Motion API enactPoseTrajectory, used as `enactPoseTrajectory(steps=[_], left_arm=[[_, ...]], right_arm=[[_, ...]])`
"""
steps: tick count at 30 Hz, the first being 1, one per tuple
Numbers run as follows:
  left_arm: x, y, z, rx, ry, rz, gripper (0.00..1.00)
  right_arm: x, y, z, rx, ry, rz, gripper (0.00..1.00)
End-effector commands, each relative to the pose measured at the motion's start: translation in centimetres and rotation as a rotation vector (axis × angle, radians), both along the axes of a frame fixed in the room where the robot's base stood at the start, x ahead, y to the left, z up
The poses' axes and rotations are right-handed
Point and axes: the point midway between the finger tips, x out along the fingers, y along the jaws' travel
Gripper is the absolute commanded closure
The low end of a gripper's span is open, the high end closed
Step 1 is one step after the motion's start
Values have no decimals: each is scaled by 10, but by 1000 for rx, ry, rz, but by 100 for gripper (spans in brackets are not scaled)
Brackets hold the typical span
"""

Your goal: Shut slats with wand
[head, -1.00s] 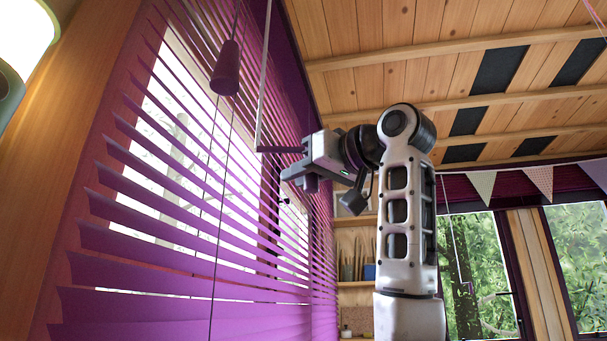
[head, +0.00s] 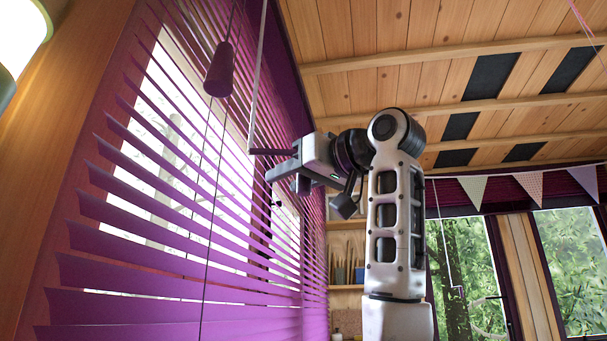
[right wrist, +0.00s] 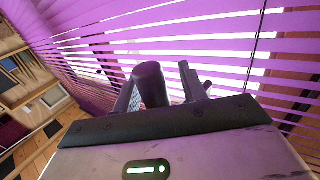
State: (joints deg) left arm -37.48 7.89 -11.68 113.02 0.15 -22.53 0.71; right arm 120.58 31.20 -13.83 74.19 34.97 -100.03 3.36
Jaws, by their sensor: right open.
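Purple slatted blinds (head: 170,240) cover the window on the left in the head view. The slats are tilted open, with bright daylight between them. A thin pale wand (head: 257,80) hangs in front of them and ends in a dark purple crank handle (head: 268,151) that sticks out sideways. My right gripper (head: 285,172) is open at this handle. In the right wrist view the handle (right wrist: 150,84) lies between the two fingers of my right gripper (right wrist: 160,78), closer to the left finger. Whether it touches that finger I cannot tell. My left gripper is out of view.
A purple cord tassel (head: 219,69) hangs on thin cords left of the wand, close before the slats. A lit lamp (head: 22,40) is at the upper left. Shelves (head: 346,290) stand behind my right arm. Bunting (head: 530,188) hangs by the right windows.

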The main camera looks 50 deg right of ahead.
Motion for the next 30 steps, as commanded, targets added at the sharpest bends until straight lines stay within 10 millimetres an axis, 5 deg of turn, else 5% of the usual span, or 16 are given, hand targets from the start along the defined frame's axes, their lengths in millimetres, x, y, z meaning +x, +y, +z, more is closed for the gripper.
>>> enactPoseTrajectory(steps=[5,19,30], left_arm=[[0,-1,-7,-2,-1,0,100],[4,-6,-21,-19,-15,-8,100],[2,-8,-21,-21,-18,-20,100]], right_arm=[[-20,0,-1,0,-6,-1,58],[-130,-2,-4,0,-3,-2,58],[-157,-1,-1,0,3,2,58]])
